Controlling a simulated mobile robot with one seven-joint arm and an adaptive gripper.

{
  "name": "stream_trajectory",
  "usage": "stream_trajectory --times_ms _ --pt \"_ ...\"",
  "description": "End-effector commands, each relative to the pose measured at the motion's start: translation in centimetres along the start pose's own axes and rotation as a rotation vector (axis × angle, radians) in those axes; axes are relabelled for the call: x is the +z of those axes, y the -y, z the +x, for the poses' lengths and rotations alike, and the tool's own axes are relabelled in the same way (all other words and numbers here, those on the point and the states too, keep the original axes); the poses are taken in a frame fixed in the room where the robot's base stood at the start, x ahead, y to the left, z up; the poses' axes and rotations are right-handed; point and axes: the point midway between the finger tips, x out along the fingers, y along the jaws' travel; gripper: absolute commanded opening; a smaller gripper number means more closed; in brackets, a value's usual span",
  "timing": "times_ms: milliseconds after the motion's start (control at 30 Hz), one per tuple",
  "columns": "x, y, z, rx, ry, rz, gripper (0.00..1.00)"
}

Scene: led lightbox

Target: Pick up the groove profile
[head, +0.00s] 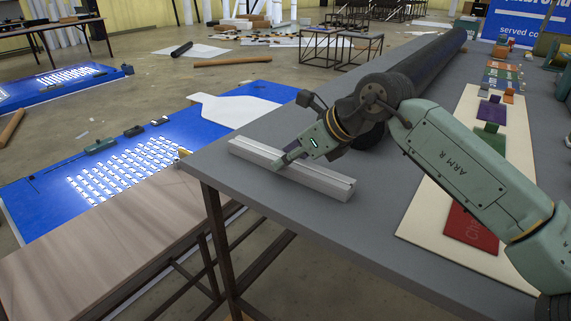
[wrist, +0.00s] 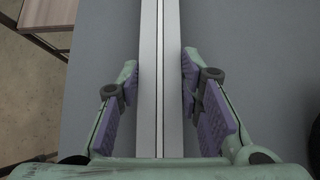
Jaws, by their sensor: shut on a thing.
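The groove profile (head: 325,181) is a long, straight, pale silver bar with a groove along its length. In the head view it lies along the grey table's near left edge; I cannot tell any gap beneath it. In the wrist view the profile (wrist: 160,135) runs up and down through the middle. My gripper (head: 283,161) is at the middle of the bar, from above. The part between the fingers is hidden in the head view.
The grey table (head: 270,208) drops off close to the profile's left end. A long dark roll (head: 425,62) lies further back on it. A cream board (head: 425,205) with a red card (head: 470,228) is to the right. A wooden bench (head: 110,245) stands lower left.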

Motion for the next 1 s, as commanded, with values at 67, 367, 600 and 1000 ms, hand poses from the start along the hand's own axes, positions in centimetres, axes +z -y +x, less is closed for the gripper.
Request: stream_trajectory --times_ms 67,367,600,1000 --pt "0.1 0.0 -0.1 -0.001 0.002 0.000 0.00" --pt "0.3 0.0 -0.2 -0.001 0.002 0.000 0.00" --pt "2.1 0.0 -2.0 -0.002 0.002 -0.002 0.00" --pt "11.4 0.0 -11.2 -0.003 0.005 -0.002 0.00"
